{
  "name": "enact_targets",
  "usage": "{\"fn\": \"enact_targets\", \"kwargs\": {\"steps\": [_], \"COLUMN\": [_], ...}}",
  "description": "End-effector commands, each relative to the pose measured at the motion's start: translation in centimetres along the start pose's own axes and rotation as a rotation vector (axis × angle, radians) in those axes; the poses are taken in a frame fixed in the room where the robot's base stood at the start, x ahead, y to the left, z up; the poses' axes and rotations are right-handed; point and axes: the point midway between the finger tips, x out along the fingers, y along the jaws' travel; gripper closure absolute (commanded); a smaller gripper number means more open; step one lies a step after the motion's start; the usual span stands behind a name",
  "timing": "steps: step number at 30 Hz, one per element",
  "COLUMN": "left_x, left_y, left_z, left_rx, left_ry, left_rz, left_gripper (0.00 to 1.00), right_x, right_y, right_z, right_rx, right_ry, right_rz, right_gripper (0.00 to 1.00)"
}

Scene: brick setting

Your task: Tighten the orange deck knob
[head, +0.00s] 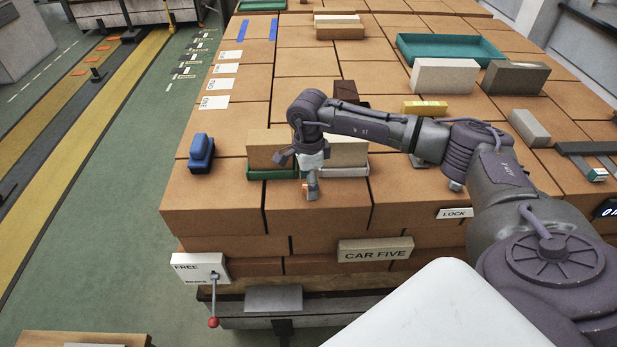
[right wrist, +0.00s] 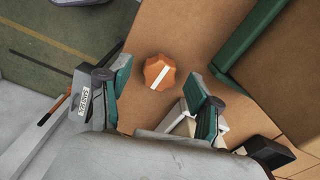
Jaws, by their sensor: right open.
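The orange deck knob (right wrist: 160,72) has a white stripe across its top and sits on the brown brick deck in the right wrist view. My right gripper (right wrist: 160,80) is open, with its teal-padded fingers to either side of the knob and apart from it. In the head view my right gripper (head: 311,178) points down near the front edge of the brick deck (head: 235,203). It largely hides the knob there, with only small orange bits showing by the fingers. My left gripper is out of view.
A blue object (head: 201,152) sits to the left. A FREE sign (head: 199,267) and a red-tipped lever (head: 213,321) are below the front edge.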

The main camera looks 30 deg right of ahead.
Motion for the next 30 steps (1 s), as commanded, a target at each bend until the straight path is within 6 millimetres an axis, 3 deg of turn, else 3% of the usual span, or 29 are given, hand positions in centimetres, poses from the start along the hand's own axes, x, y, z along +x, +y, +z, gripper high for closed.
{"fn": "enact_targets", "kwargs": {"steps": [8, 19, 30], "left_x": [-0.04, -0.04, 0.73], "left_y": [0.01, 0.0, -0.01], "left_z": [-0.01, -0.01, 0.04], "left_rx": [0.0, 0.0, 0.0], "left_ry": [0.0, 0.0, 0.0], "left_rz": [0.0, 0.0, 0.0], "left_gripper": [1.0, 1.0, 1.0], "right_x": [0.23, 0.19, 0.35], "right_y": [-0.01, -0.01, -0.05], "right_z": [-0.01, -0.01, 0.01], "right_rx": [0.0, 0.001, 0.06], "right_ry": [0.0, 0.0, -0.001], "right_rz": [0.0, 0.0, -0.001], "right_gripper": [0.37, 0.95, 0.97]}}
